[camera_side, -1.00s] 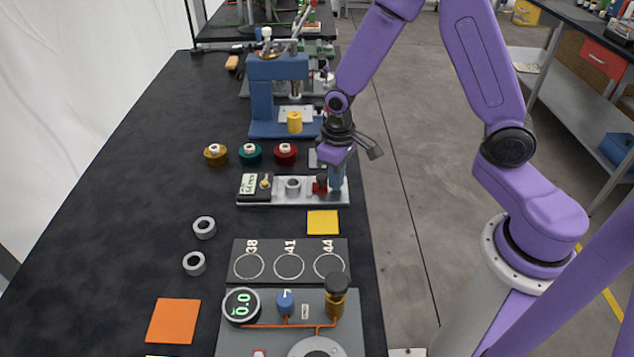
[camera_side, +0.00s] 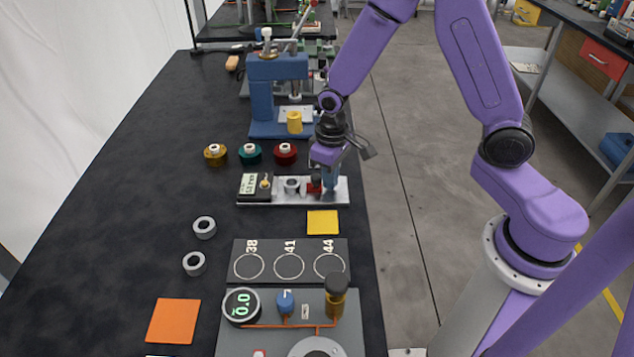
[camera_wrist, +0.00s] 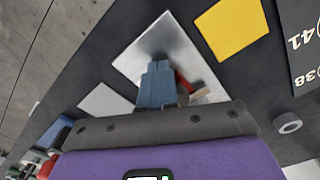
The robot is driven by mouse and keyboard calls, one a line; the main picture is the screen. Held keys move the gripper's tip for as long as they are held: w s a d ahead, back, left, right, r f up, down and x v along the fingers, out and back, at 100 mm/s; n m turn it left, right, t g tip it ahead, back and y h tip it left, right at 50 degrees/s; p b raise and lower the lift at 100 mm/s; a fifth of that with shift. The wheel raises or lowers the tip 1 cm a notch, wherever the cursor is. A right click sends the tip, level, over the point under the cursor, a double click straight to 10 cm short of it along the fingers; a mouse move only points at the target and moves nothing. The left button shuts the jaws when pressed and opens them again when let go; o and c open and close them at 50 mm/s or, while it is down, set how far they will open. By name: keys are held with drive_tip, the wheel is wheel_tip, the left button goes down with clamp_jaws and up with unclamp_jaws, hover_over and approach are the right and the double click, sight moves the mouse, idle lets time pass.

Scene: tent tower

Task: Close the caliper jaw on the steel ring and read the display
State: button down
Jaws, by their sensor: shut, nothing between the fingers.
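The caliper is a silver plate (camera_side: 272,201) on the black bench in the side view, with a small display (camera_side: 249,184) at its left end. The display's digits are too small to read surely. A grey steel ring (camera_side: 292,185) stands on the plate right of the display. The red sliding jaw (camera_side: 314,186) is just right of the ring; whether they touch cannot be told. My gripper (camera_side: 330,187) is shut and empty, its blue fingers down at the jaw's right side. In the wrist view, the fingers (camera_wrist: 156,85) partly hide the red jaw (camera_wrist: 184,82) over the silver plate (camera_wrist: 140,55).
Two loose grey rings (camera_side: 204,227) lie at left. Three colored spools (camera_side: 250,154) and a blue press (camera_side: 262,100) stand behind. The bench's left side is mostly clear.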

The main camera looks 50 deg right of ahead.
drive_tip(key=shift+w+a, duration=0.6)
idle(0.8)
drive_tip(key=c, duration=1.8)
unclamp_jaws()
drive_tip(key=shift+c, duration=0.2)
